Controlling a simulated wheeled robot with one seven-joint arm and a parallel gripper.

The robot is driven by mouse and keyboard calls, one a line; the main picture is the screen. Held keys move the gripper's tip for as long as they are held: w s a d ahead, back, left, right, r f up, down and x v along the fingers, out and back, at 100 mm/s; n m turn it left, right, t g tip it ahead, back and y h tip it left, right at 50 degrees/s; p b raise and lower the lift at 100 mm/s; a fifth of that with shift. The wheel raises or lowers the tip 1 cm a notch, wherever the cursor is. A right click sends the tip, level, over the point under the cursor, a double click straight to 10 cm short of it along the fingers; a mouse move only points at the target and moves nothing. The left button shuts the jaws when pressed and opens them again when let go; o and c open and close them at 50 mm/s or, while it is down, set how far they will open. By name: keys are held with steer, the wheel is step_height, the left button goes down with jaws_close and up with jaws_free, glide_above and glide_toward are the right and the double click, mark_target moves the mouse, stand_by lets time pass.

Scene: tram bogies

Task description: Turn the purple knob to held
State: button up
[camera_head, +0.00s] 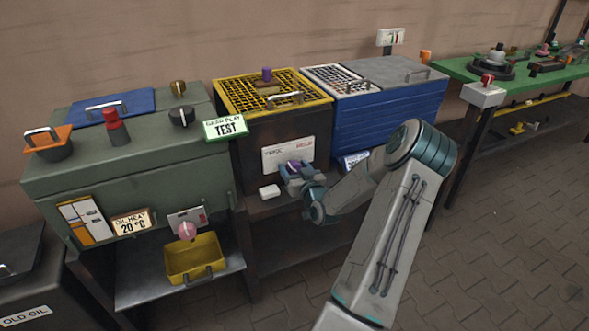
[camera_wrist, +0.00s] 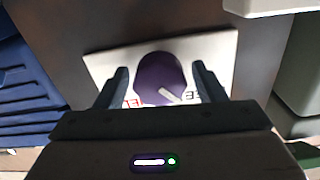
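The purple knob (camera_wrist: 158,76) sits on a white label plate (camera_wrist: 105,65) on the dark front of the yellow-topped unit. Its white pointer line slants to the lower right in the wrist view, toward dark lettering. Red lettering shows on the other side, partly hidden by a finger. My gripper (camera_wrist: 162,84) is open, one finger on each side of the knob, with a narrow gap showing at both sides. In the head view the knob (camera_head: 294,165) shows just above my gripper (camera_head: 299,175), which covers part of it.
A white block (camera_head: 269,192) sits left of my gripper. A green oil-heat machine (camera_head: 150,165) stands left, with a yellow tray (camera_head: 193,258) below. A blue crate (camera_head: 385,122) stands right, and a green workbench (camera_head: 520,80) farther right. The paved floor at right is clear.

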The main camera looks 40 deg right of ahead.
steer(key=c, duration=0.9)
steer(key=shift+o, duration=0.2)
steer(key=shift+m, duration=0.3)
steer(key=m, duration=0.7)
steer(key=shift+d+m, duration=0.1)
steer(key=shift+m, duration=0.2)
steer(key=m, duration=0.3)
steer(key=shift+m+p, duration=0.3)
steer(key=shift+f+m+p, duration=0.15)
steer(key=shift+m+p, duration=0.2)
steer(key=shift+m, duration=1.65)
